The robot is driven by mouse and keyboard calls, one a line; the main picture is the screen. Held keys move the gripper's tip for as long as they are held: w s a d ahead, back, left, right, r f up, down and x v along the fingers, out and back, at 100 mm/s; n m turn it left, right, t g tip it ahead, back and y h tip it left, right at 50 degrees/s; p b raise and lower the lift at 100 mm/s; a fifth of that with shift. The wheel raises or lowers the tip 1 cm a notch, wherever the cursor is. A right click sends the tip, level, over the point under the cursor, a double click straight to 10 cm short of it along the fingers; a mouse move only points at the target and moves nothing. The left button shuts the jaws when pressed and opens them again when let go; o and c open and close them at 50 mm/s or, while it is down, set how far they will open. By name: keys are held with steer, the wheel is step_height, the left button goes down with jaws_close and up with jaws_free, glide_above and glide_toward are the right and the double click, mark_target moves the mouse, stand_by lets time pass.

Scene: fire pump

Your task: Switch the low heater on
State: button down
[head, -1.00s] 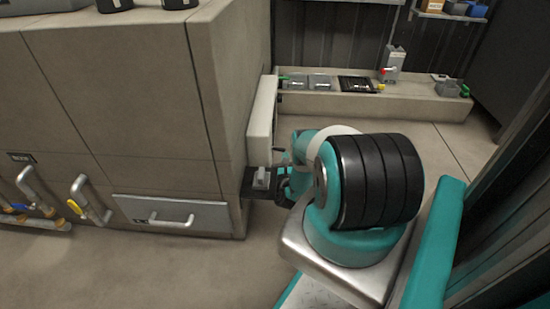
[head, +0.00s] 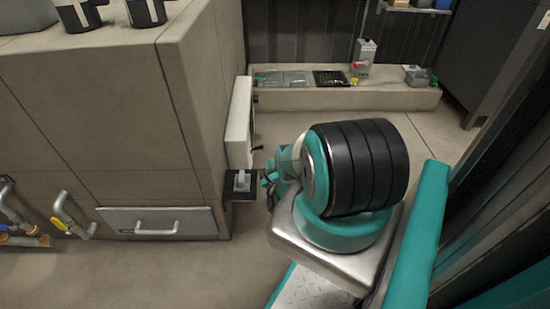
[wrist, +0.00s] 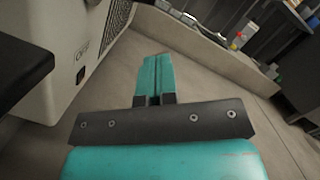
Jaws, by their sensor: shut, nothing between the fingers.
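The heater is a white box (head: 239,122) against the right side of the big beige block. In the wrist view the white heater casing (wrist: 60,45) stands at the left, with a dark grille at its top right. My gripper (wrist: 154,60) is shut and empty, with teal fingers pointing ahead over the floor. It is to the right of the switch and apart from the casing. In the head view my arm hides most of the gripper and the heater's front is edge-on.
A black shelf (head: 228,194) with a small grey item juts out below the heater; a dark edge (wrist: 20,70) fills the wrist view's left. Floor between is clear. A drawer (head: 160,222) is at left.

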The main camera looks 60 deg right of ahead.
steer(key=p+v, duration=0.2)
steer(key=v, duration=0.7)
steer(key=shift+a+p, duration=0.4)
steer(key=shift+a, duration=0.1)
